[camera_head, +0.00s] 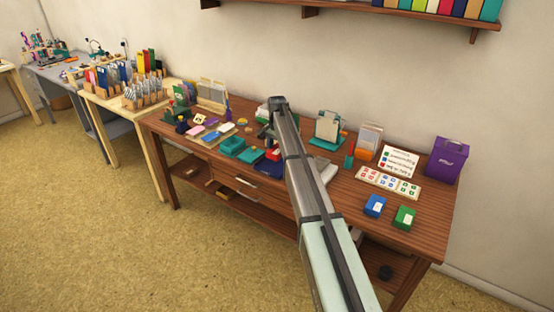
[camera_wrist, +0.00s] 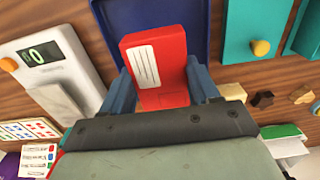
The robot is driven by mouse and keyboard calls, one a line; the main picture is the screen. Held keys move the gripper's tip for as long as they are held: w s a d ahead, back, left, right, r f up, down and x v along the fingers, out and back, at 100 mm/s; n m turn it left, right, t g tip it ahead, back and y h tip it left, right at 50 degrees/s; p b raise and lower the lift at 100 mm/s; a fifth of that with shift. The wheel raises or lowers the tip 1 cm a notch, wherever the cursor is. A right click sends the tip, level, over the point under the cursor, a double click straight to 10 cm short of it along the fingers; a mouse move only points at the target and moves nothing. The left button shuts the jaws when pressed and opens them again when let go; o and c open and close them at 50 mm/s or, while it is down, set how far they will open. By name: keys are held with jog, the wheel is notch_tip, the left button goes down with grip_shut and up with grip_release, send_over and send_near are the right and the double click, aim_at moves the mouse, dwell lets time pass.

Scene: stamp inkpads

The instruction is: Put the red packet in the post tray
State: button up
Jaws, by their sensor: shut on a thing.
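The red packet (camera_wrist: 158,65), a small box with a white lined label, is between the two blue fingers of my gripper (camera_wrist: 162,88) in the wrist view. My gripper is shut on it. In the head view the red packet (camera_head: 273,154) shows small beside the end of my arm, which hides part of the area. A dark blue tray (camera_wrist: 150,12) is behind the packet in the wrist view; it also shows in the head view (camera_head: 268,169). I cannot read which tray is the post tray. I cannot tell whether the packet touches the blue tray.
A blue packet (camera_head: 375,205) and a green packet (camera_head: 404,217) stand at the front right. A purple box (camera_head: 446,160) is behind them.

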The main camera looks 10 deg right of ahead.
aim_at(277, 164)
jog(key=shift+f, duration=2.45)
jog(key=shift+f, duration=0.1)
jog(key=o, duration=1.1)
notch_tip(277, 164, up, 12)
jog(key=shift+r, duration=0.1)
